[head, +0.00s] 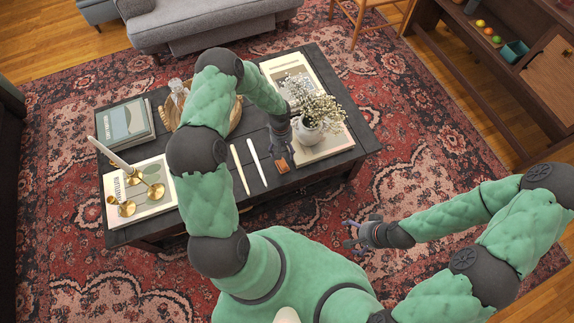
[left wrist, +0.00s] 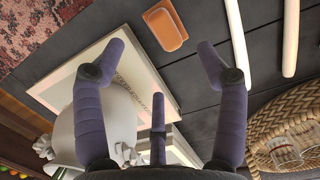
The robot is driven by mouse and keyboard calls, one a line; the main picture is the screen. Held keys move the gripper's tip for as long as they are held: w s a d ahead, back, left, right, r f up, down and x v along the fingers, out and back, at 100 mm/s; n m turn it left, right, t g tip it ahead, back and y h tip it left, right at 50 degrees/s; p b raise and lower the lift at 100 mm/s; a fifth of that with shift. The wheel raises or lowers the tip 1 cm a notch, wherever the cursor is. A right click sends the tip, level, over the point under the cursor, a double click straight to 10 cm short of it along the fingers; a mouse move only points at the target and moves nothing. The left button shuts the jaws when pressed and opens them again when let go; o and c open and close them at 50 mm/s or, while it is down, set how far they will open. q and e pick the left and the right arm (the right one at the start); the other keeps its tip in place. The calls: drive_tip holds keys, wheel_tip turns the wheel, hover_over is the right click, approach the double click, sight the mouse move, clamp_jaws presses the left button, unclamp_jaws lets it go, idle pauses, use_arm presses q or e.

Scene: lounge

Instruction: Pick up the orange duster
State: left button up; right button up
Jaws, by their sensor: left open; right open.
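The orange duster (head: 282,166) is a small orange-brown block lying on the dark table near its front edge. In the left wrist view the duster (left wrist: 165,27) shows at the top, ahead of the gap between my fingers. My left gripper (head: 281,142) is over the table just behind the duster, between it and the flower vase. It is open and empty, with its fingers (left wrist: 160,72) spread apart and not touching the duster. My right gripper (head: 355,236) is open and empty, over the rug in front of the table.
Two pale sticks (head: 240,169) lie left of the duster. A white vase (head: 308,130) of flowers stands close right, on a large book (head: 330,148). A woven tray (left wrist: 256,135) with glasses, more books (head: 126,124) and a brass candle holder (head: 155,190) occupy the left side.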

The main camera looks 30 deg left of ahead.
sight(284, 162)
use_arm(q)
drive_tip(key=f, duration=0.2)
drive_tip(key=f+b, duration=0.1)
drive_tip(key=f, duration=0.1)
drive_tip(key=shift+s+d+f, duration=0.15)
drive_tip(key=shift+d, duration=0.05)
wheel_tip(284, 162, down, 5)
drive_tip(key=b, duration=0.2)
drive_tip(key=shift+s+d+b, duration=0.15)
drive_tip(key=shift+b, duration=0.15)
drive_tip(key=c, duration=1.1)
